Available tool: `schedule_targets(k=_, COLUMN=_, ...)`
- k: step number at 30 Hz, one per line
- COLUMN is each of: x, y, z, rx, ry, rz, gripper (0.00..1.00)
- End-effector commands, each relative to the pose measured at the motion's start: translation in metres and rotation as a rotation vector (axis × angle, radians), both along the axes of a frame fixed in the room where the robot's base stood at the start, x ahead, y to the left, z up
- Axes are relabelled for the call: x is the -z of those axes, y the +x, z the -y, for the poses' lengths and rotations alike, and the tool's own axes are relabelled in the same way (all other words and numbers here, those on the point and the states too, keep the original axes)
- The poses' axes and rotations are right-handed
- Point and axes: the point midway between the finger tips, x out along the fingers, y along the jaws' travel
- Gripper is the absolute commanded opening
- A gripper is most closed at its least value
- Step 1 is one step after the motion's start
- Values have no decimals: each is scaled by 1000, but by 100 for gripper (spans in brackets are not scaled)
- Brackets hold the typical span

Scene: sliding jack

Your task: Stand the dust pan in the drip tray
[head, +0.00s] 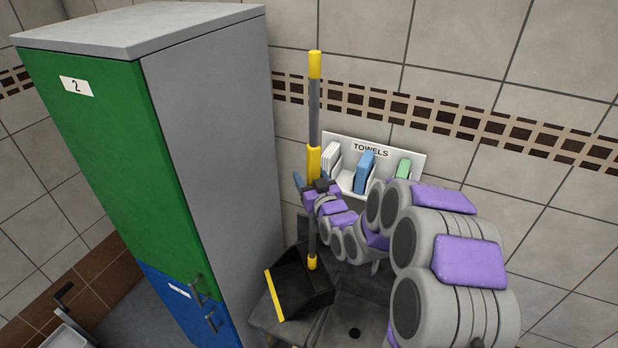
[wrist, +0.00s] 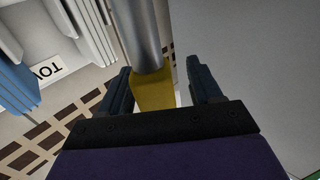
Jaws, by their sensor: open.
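The dust pan (head: 303,283) has a black scoop with a yellow lip and a long upright grey handle with yellow sections. In the head view it stands upright, its scoop over a dark tray-like surface (head: 353,331), which may be the drip tray. In the wrist view, the grey and yellow handle (wrist: 148,62) passes between the two dark fingers of my gripper (wrist: 160,92). The fingers are apart, with gaps at the handle's sides. My arm hides part of the dark surface.
A tall locker (head: 207,150) with green and blue doors stands close on the left. A white towel rack (head: 375,163) with white, blue and green towels is on the tiled wall behind my arm. A grey item (head: 68,335) is on the floor at lower left.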

Motion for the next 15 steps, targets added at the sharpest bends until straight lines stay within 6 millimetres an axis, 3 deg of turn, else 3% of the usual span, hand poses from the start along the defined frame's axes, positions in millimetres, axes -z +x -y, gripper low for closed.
schedule_targets(k=15, x=4, y=-69, z=33, rx=2, ry=-1, rz=-2, gripper=64)
